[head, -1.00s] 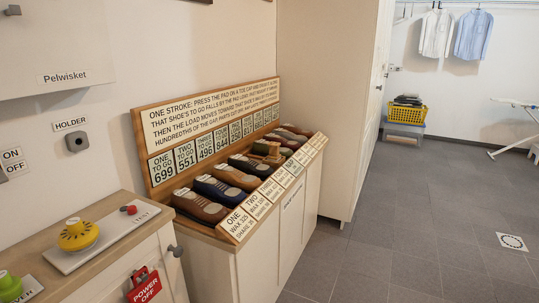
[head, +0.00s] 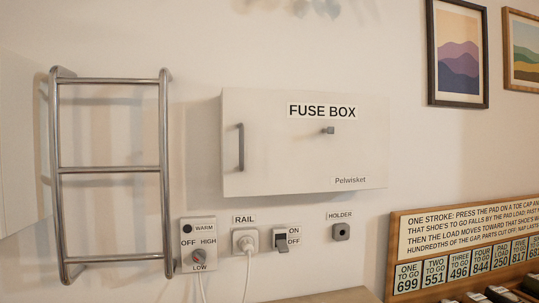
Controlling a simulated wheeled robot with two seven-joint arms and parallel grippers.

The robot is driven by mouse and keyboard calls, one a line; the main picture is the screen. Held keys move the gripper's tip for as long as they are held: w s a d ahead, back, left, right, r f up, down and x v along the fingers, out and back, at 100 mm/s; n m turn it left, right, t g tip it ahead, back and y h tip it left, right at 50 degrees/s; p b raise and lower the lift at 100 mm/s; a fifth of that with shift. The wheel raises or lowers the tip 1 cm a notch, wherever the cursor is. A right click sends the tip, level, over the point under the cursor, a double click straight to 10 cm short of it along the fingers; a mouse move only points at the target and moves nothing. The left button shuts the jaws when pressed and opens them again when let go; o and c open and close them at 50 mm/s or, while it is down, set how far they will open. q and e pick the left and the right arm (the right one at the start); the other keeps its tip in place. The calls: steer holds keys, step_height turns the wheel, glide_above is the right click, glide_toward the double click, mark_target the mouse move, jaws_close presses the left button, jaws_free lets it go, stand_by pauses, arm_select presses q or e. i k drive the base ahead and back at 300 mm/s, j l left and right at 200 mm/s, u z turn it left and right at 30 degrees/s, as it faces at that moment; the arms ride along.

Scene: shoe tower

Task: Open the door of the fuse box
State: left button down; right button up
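The fuse box (head: 305,158) is a white box on the wall in the middle of the head view, labelled "FUSE BOX" and "Pelwisket". Its door is shut. A grey vertical bar handle (head: 241,147) is on the door's left side. A small grey knob or catch (head: 328,130) sits below the "FUSE BOX" label. Neither of my grippers is in view.
A metal towel rail (head: 110,170) stands out from the wall at left. Below the box are a warm dial (head: 198,257), a plugged socket (head: 245,240), an on/off switch (head: 281,239) and a holder (head: 341,231). A shoe display board (head: 392,250) is at lower right.

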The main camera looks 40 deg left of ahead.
mark_target(274, 143)
steer(key=u, duration=0.9)
